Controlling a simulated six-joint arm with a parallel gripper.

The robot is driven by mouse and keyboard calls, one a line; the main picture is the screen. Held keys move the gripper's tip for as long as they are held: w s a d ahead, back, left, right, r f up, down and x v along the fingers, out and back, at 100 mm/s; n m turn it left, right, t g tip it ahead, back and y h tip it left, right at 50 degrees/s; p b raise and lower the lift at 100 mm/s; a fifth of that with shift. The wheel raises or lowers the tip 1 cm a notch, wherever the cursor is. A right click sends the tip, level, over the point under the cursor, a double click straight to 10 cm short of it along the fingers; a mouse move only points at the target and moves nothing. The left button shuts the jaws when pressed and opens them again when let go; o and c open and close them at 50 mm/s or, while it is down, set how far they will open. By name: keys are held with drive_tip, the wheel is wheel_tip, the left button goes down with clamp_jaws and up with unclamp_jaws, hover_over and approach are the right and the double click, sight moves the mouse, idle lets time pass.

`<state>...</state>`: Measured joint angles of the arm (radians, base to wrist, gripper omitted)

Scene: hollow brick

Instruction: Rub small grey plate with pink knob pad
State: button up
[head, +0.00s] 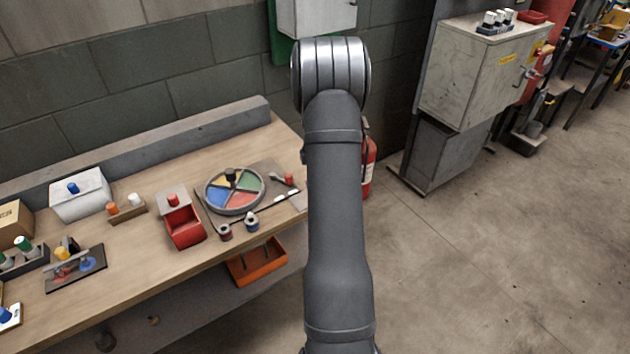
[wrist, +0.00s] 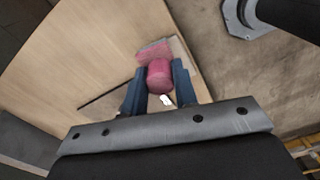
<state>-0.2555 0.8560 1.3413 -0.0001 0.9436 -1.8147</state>
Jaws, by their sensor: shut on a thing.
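In the wrist view, my gripper (wrist: 158,83) has its two dark blue fingers closed on the pink knob (wrist: 159,76), one on each side. The pink pad (wrist: 153,51) shows just beyond the knob. A greyish flat plate (wrist: 181,50) shows beside the pad, close to the bench edge. Whether the pad touches the plate I cannot tell. My arm hides the area further right, and my gripper does not show in that view.
On the bench (head: 135,270) stand a coloured disc tray (head: 209,208), a red bin (head: 186,232), a white box (head: 80,203) and several small knobbed items. A dark rod with white pieces (head: 279,199) lies near the front right edge. An orange tray (head: 257,266) sits below.

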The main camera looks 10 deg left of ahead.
drive_tip(key=shift+r, duration=1.85)
